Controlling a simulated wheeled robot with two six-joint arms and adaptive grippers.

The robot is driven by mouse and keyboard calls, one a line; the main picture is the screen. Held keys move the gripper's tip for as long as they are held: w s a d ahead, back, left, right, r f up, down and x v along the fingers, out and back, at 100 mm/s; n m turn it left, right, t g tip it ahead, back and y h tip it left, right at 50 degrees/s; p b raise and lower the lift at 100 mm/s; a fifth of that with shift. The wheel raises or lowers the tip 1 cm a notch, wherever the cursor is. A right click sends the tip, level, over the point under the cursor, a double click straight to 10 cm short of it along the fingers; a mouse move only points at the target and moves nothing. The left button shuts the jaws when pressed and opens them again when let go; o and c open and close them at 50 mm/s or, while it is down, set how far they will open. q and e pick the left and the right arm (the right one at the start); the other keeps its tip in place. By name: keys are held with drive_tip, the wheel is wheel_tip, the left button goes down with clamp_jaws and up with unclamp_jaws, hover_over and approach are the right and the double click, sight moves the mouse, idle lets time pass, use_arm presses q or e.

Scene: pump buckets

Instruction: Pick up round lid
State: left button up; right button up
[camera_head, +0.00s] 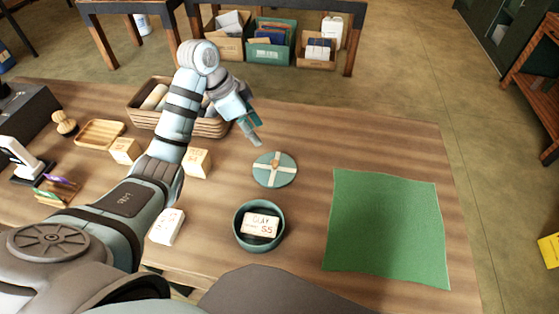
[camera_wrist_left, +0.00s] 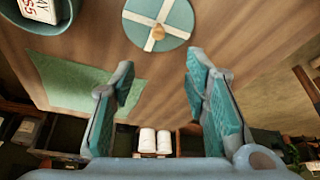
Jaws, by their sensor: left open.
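The round lid (camera_head: 274,169) lies flat on the wooden table. It is teal with a pale cross band and a small wooden knob at its centre. It also shows at the top of the left wrist view (camera_wrist_left: 158,22). My left gripper (camera_head: 254,134) is above the table, behind and slightly left of the lid in the head view, not touching it. In the left wrist view its two teal-padded fingers (camera_wrist_left: 157,85) are spread apart with nothing between them. A round teal bowl (camera_head: 259,226) stands in front of the lid, holding a block marked "CLAY". My right gripper is not in view.
A green cloth (camera_head: 389,226) lies on the right of the table. A wicker basket (camera_head: 178,108) stands behind my left arm. Small blocks (camera_head: 197,163), a wooden tray (camera_head: 100,133) and a brush (camera_head: 65,122) are on the left. The table around the lid is clear.

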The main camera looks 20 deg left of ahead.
use_arm(q)
drive_tip(key=b, duration=0.3)
approach(273, 162)
drive_tip(key=x, duration=0.9)
drive_tip(key=shift+d, duration=0.1)
clamp_jaws()
